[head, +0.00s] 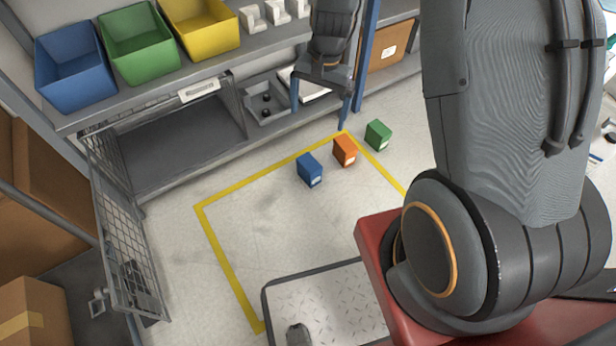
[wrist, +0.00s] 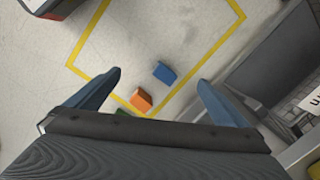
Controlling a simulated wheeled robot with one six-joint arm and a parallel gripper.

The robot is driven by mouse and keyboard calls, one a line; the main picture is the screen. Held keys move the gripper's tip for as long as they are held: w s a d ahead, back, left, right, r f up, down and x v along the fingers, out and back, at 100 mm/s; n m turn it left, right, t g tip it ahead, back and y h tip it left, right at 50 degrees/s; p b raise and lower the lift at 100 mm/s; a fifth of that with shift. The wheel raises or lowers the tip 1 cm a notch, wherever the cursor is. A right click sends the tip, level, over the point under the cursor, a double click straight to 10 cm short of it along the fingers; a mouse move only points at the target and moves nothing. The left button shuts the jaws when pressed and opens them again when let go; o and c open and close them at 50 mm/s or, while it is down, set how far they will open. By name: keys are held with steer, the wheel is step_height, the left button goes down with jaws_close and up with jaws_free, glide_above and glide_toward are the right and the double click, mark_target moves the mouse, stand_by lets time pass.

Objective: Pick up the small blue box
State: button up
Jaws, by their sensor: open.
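The small blue box (head: 309,170) stands on the floor inside the yellow-taped area, left of a small orange box (head: 345,150) and a small green box (head: 378,134). My gripper (head: 322,96) is open and empty, above and behind the boxes near the shelf. In the wrist view the blue box (wrist: 165,72) lies beyond my open fingers (wrist: 158,88), between their lines, well below them. The orange box (wrist: 141,100) is also between the fingers, and the green box (wrist: 123,112) is partly hidden by the gripper body.
A shelf unit (head: 160,102) holds a large blue bin (head: 72,68), a green bin (head: 137,42) and a yellow bin (head: 200,27). Its open mesh door (head: 128,235) stands at left. Yellow tape (head: 228,262) marks mostly clear floor. Cardboard boxes (head: 30,310) are at lower left.

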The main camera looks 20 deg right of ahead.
mark_target(310, 163)
steer(key=w+f+m+b, duration=0.2)
steer(key=f+b, duration=0.3)
steer(key=f, duration=0.7)
steer(key=w+f+m+b, duration=0.1)
steer(key=w+f+b, duration=0.3)
steer(key=f, duration=0.8)
steer(key=w+d+f+m+b, duration=0.1)
steer(key=w+f+b, duration=0.3)
steer(key=f, duration=0.7)
steer(key=shift+w+f+m+b, duration=0.1)
steer(key=shift+f+m+b, duration=0.3)
steer(key=shift+m+b, duration=0.65)
steer(key=shift+a+f+b, duration=0.25)
steer(key=shift+f+b, duration=1.15)
steer(key=shift+f, duration=0.65)
steer(key=shift+a+f+b, duration=0.2)
steer(key=shift+f+b, duration=1.15)
steer(key=shift+f, duration=0.65)
steer(key=c, duration=1.2)
